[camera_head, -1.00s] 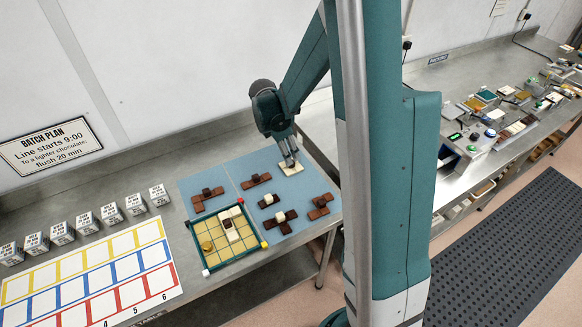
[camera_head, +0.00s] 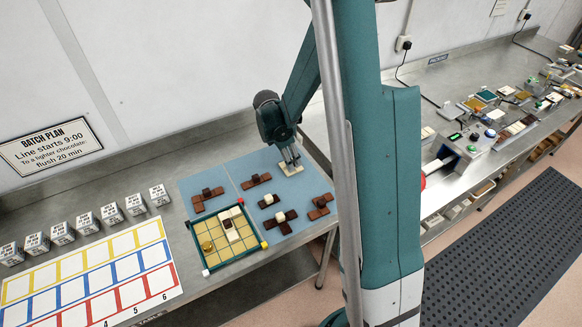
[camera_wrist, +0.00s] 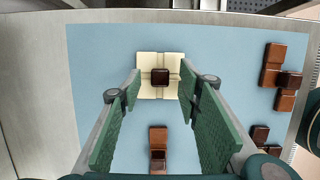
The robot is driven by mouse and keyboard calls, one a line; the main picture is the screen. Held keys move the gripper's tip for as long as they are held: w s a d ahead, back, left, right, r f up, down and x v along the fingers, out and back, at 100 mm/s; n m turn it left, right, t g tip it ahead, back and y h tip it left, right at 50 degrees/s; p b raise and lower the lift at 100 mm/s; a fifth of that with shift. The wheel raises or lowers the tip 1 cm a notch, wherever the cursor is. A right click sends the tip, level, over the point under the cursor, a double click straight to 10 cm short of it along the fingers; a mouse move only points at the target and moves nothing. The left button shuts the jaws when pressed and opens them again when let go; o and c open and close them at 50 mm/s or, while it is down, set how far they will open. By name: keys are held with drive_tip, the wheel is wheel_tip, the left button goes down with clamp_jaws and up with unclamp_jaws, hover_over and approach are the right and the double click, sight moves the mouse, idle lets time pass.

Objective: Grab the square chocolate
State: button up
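A cream square chocolate (camera_wrist: 146,90) with a dark brown piece (camera_wrist: 160,77) on its middle lies flat on the blue mat (camera_wrist: 95,60). It also shows in the head view, where the cream chocolate (camera_head: 292,171) is partly hidden under my gripper (camera_head: 290,158). In the wrist view, my gripper (camera_wrist: 160,88) is open, its green-padded fingers reaching down on the left and right sides of the square chocolate. A gap shows between the fingers and the dark piece. Whether the fingertips touch the cream edges I cannot tell.
Several brown chocolates lie nearby on the mat, one (camera_wrist: 158,140) just below the square one in the wrist view. A green-framed board (camera_head: 240,258) with yellow cells stands at the mat's front. Labelled cubes (camera_head: 86,223) stand at left. The wall is behind.

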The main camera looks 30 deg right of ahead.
drive_tip(key=shift+d+f, duration=0.15)
drive_tip(key=shift+f, duration=0.3)
idle(0.3)
drive_tip(key=c, duration=1)
